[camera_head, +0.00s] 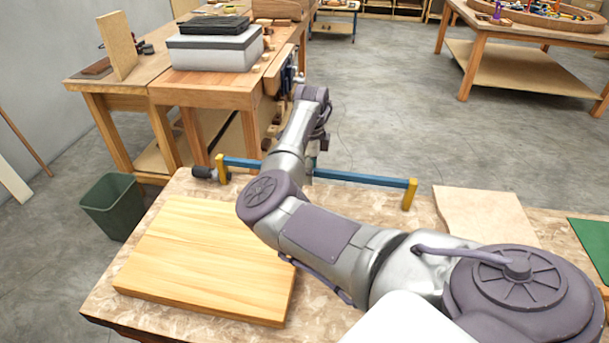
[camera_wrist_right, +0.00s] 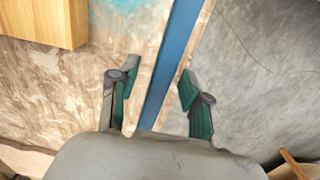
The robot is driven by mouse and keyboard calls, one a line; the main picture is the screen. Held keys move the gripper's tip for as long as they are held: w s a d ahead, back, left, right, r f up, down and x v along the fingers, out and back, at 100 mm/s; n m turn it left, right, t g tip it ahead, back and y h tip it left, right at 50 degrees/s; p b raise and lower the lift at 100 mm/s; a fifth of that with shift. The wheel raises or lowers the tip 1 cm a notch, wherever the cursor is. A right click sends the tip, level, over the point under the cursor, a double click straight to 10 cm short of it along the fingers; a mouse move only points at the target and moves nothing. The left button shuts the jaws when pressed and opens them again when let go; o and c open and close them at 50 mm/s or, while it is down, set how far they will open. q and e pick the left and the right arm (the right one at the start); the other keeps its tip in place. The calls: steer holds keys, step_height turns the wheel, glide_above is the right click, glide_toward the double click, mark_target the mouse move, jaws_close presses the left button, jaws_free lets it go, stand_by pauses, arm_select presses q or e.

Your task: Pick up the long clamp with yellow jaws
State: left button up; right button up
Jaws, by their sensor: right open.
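The long clamp (camera_head: 360,179) has a blue bar and yellow jaws. It lies along the far edge of the worktable, with one yellow jaw at each end and a dark handle at the left end. In the head view my right arm crosses in front of the bar's middle and mostly hides my right gripper. In the right wrist view the blue bar (camera_wrist_right: 176,58) runs between the two fingers of my right gripper (camera_wrist_right: 159,82). The fingers are open and show gaps to the bar on both sides. My left gripper is not in view.
A light wooden board (camera_head: 205,262) lies on the worktable (camera_head: 105,308), left of my right arm. A pale sheet (camera_head: 487,215) and a green mat (camera_head: 594,243) lie at the right. A green bin (camera_head: 113,207) stands on the floor beyond the left edge.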

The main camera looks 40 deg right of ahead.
jaws_close()
steer(key=shift+r, duration=0.1)
